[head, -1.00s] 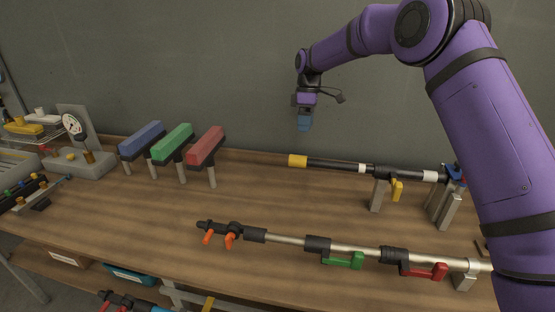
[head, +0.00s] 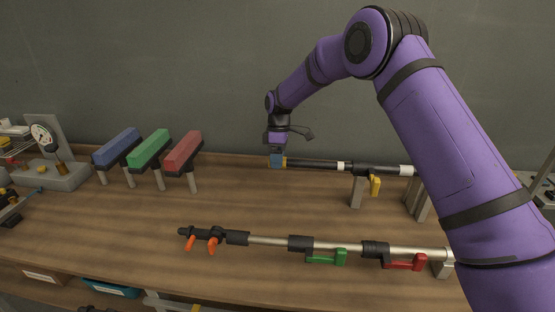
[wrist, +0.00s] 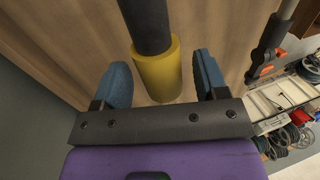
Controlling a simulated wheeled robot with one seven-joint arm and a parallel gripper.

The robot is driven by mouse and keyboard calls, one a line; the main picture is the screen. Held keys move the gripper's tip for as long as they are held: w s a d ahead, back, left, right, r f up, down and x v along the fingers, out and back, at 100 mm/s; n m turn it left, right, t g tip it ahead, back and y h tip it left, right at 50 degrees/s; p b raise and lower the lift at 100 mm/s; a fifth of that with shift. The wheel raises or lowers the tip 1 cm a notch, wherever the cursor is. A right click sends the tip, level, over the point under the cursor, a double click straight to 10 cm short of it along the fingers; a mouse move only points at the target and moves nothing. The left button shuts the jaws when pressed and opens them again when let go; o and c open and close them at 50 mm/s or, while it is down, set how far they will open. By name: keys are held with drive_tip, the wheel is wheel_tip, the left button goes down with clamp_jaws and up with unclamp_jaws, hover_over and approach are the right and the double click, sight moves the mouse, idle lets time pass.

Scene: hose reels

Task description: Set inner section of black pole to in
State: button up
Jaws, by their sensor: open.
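The black pole (head: 315,165) is held level above the back of the bench, with white bands and a yellow lever (head: 375,186) beneath its clamp. Its yellow end cap (wrist: 158,72) shows large in the wrist view, with the black inner section (wrist: 146,25) running up from it. My gripper (head: 277,162) is at the pole's left end in the head view and mostly covers the cap there. In the wrist view my gripper (wrist: 160,85) is open, with one blue finger on each side of the yellow cap and a gap on both sides.
A silver pole (head: 270,240) with orange, green and red levers lies along the front of the bench. Blue, green and red blocks (head: 150,148) on posts stand to the left. A gauge stand (head: 50,160) is at far left. The bench between is clear.

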sight(312, 161)
drive_tip(key=shift+f, duration=0.1)
clamp_jaws()
drive_tip(key=d, duration=0.3)
drive_tip(key=s+d, duration=0.1)
drive_tip(key=d, duration=0.3)
drive_tip(key=s+d, duration=0.1)
drive_tip(key=d, duration=0.2)
drive_tip(key=shift+s+d, duration=0.1)
drive_tip(key=shift+d, duration=0.25)
unclamp_jaws()
drive_tip(key=v, duration=1.1)
